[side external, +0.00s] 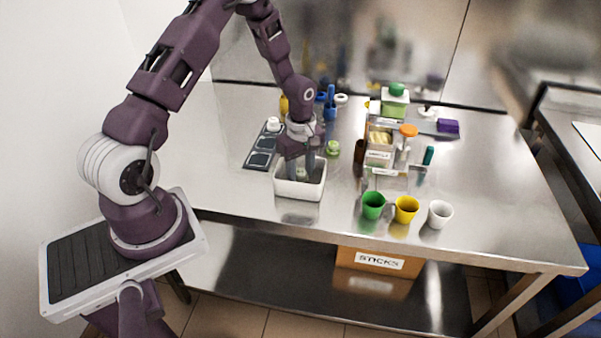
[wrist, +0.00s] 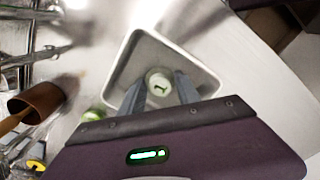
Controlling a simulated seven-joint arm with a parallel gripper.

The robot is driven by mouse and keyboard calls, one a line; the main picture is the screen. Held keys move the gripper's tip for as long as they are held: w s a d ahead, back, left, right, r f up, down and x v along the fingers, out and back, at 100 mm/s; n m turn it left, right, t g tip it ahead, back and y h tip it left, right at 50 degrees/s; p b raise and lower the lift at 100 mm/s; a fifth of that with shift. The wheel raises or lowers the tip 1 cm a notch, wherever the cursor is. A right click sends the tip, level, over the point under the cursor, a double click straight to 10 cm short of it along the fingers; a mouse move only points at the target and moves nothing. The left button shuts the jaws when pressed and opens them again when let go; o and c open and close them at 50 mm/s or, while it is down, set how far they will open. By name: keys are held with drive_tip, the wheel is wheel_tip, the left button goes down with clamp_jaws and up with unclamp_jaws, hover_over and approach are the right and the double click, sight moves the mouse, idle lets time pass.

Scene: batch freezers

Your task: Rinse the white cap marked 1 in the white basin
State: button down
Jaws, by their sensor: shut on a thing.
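My gripper (side external: 300,178) points down into the white basin (side external: 284,190), with its fingertips inside the walls. In the wrist view my gripper (wrist: 158,86) is shut on a pale round cap (wrist: 158,80) with a dark mark on top, which I take for the white cap marked 1. The cap is inside the basin (wrist: 122,70), one finger on each side of it. In the side view the fingers and basin walls mostly hide the cap. I cannot tell whether it touches the basin floor or any water.
A dark tray (side external: 260,153) with another white cap (side external: 273,124) lies left of the basin. A small green-topped jar (side external: 333,149) stands close on the right. Green (side external: 373,206), yellow (side external: 406,209) and white (side external: 439,214) cups stand at the front. The right of the table is clear.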

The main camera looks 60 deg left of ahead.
drive_tip(key=shift+r, duration=4.05)
wheel_tip(320, 180, up, 4)
